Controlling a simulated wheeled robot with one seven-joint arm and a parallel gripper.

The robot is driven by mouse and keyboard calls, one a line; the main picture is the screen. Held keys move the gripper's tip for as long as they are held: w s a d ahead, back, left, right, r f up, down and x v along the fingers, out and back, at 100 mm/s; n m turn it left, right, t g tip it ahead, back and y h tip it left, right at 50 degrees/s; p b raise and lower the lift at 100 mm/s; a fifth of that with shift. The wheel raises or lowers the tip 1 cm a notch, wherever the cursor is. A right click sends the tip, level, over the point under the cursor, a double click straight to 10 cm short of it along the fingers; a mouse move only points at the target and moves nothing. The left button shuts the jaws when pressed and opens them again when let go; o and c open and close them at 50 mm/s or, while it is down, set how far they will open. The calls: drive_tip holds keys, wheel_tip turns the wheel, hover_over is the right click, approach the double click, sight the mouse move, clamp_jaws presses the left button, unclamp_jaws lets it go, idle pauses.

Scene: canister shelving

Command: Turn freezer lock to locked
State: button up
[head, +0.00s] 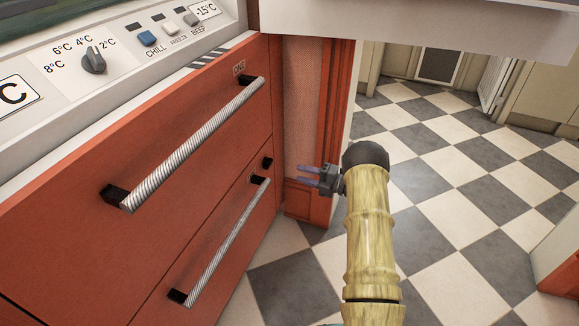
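The red freezer front fills the left of the head view, with an upper drawer (150,160) and a lower drawer (235,235). A small black round piece (267,162) near the right edge of the front may be the freezer lock; its setting is too small to read. My gripper (301,174) is to the right of this piece, in front of the red side panel in the picture, and points left. Its two thin bluish fingers are apart with nothing between them. It appears clear of the freezer front.
Ribbed metal handles (195,145) stick out from both drawers. Above is a white control panel (125,50) with a black temperature dial (94,60) and several small switches. A pale overhang (420,20) crosses the top right. The checkered floor (450,150) is open at right.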

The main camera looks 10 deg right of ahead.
drive_tip(key=p+v, duration=0.1)
drive_tip(key=v, duration=0.4)
drive_tip(key=shift+s+d, duration=0.2)
drive_tip(key=shift+d, duration=0.1)
drive_tip(key=w+r+m+t+h+p, duration=0.2)
drive_tip(key=w+r+m+t+h, duration=0.1)
drive_tip(key=w+r+m+h, duration=0.55)
drive_tip(key=s+a+r+m+h+p, duration=0.2)
drive_tip(key=s+r+m+h, duration=0.25)
drive_tip(key=r+m, duration=0.3)
drive_tip(key=s+a+r+m+g+h+p, duration=0.15)
drive_tip(key=s+a+m+g, duration=0.25)
drive_tip(key=s, duration=0.7)
drive_tip(key=s+a+r+m+g+p, duration=0.1)
drive_tip(key=s+a+r+m+g, duration=0.3)
drive_tip(key=s, duration=0.7)
drive_tip(key=s+a+f+m+g+p, duration=0.1)
drive_tip(key=s+a+m+g, duration=0.3)
drive_tip(key=s, duration=0.7)
wheel_tip(320, 180, up, 38)
drive_tip(key=m+t+p, duration=0.1)
drive_tip(key=p, duration=3.7)
drive_tip(key=shift+s+d, duration=0.2)
drive_tip(key=shift+d, duration=0.15)
